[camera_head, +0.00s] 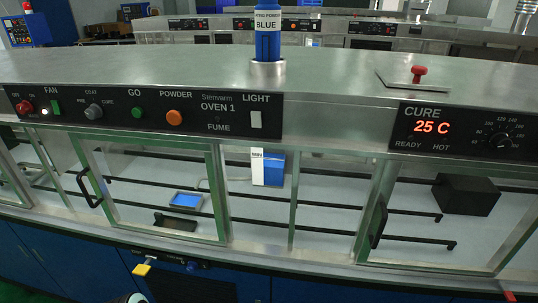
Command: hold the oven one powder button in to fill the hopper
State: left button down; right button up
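The orange powder button (174,118) is on the black control panel (215,127) marked OVEN 1, under the word POWDER. Nothing touches it; I cannot tell from here how far it stands out. A blue upright cylinder (267,46) labelled as blue coating powder stands in a metal collar on the oven top, behind the panel. A white and blue box (268,168) shows behind the glass below; its small label is hard to read, and I cannot tell whether it is the hopper. Neither of my grippers is identifiable in view.
At right are a CURE panel (465,132) reading 25 C and a red mushroom knob (419,71). Black door handles (90,188) stick out in front.

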aim_at(174, 118)
jog(key=u, duration=1.25)
jog(key=i+j+z, duration=0.25)
jog(key=j, duration=0.3)
jog(key=i+j+z, duration=0.1)
jog(key=j+z, duration=0.15)
jog(key=j, duration=0.25)
jog(key=i+j+z, duration=0.2)
jog(key=j, duration=0.4)
jog(key=j+z, duration=0.25)
jog(key=j, duration=0.3)
jog(key=k, duration=0.05)
